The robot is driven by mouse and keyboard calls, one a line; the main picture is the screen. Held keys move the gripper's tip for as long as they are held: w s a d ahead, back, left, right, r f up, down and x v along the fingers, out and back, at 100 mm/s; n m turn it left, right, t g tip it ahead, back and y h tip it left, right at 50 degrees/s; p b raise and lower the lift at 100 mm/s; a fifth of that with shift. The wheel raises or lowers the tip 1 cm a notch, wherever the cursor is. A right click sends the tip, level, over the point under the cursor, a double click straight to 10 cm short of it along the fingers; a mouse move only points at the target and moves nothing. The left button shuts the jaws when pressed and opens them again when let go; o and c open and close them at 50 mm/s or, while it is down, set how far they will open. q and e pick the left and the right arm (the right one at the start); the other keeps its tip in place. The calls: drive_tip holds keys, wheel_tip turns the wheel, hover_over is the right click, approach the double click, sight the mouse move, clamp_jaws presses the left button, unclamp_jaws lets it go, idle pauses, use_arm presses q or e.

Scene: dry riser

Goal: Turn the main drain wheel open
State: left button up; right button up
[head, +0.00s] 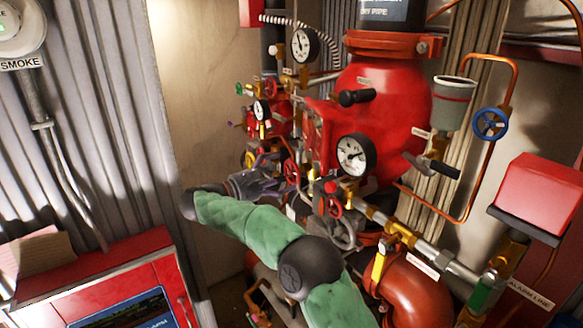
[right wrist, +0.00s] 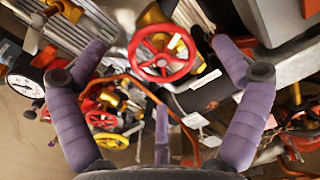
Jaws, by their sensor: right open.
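My right gripper (head: 262,182) is open and empty, reaching into the valve cluster from the front. In the right wrist view its purple fingers (right wrist: 158,52) are spread wide, with a red handwheel (right wrist: 163,56) ahead, framed between the tips. The fingers look apart from its rim. A red wheel (head: 291,171) shows just right of the gripper in the head view, partly hidden. No readable label marks the main drain wheel. My left gripper is out of view.
A yellow wheel (right wrist: 110,141) sits lower left in the wrist view. A blue wheel (head: 490,123) is farther right. A red cabinet (head: 95,270) stands front left.

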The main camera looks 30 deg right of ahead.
sight(290, 171)
drive_tip(key=shift+w+d+p, duration=0.15)
drive_tip(key=shift+d+p, duration=0.15)
drive_tip(key=shift+d, duration=0.85)
drive_tip(key=shift+w+d+p, duration=0.1)
drive_tip(key=shift+d+p, duration=0.15)
drive_tip(key=shift+d, duration=0.85)
drive_tip(key=shift+r, duration=0.1)
drive_tip(key=c, duration=1.1)
